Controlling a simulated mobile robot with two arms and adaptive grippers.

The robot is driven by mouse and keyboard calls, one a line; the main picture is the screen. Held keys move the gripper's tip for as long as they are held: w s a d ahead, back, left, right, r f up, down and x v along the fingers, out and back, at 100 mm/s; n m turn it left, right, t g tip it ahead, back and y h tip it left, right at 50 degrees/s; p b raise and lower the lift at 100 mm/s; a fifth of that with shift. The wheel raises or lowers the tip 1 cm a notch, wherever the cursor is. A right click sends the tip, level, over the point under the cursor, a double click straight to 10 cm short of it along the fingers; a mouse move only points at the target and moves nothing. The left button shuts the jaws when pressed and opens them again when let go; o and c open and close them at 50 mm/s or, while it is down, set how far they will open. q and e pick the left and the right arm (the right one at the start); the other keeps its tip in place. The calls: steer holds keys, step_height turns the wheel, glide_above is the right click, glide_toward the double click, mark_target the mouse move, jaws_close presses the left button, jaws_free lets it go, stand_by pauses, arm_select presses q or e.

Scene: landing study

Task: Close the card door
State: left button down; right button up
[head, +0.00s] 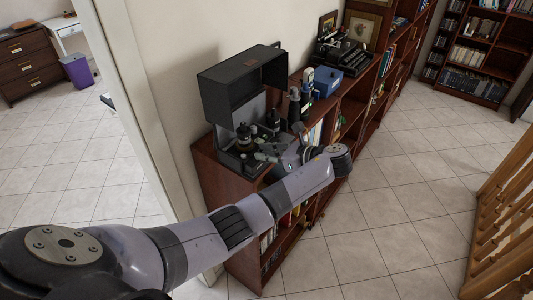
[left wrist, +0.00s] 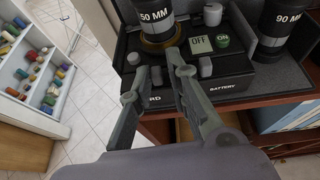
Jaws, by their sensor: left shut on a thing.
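A dark case (head: 231,98) with its lid raised stands on the brown bookcase. In the left wrist view its black panel (left wrist: 232,84) bears a label ending in "RD", partly hidden by a finger, and a "BATTERY" label. A small grey knob (left wrist: 156,75) stands above the "RD" label, seemingly on the card door. My left gripper (left wrist: 157,72) has its fingers on either side of this knob and is shut on it. In the head view my left gripper (head: 271,152) reaches into the case front. The door's edges and angle are not clear. My right gripper is not in view.
Another grey knob (left wrist: 205,66) is by "BATTERY", near an OFF/ON switch (left wrist: 200,45). Lenses marked 50 MM (left wrist: 158,20) and 90 MM (left wrist: 283,22) stand behind. A blue box (head: 326,81) and a typewriter (head: 343,55) are farther along the bookcase.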

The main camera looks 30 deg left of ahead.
arm_select(q)
steer(key=shift+s+f, duration=0.15)
steer(key=shift+f, duration=0.05)
steer(key=c, duration=1.8)
jaws_free()
steer(key=shift+o, duration=0.6)
steer(key=shift+a+r, duration=0.1)
steer(key=shift+r, duration=0.05)
steer(key=v, duration=1.2)
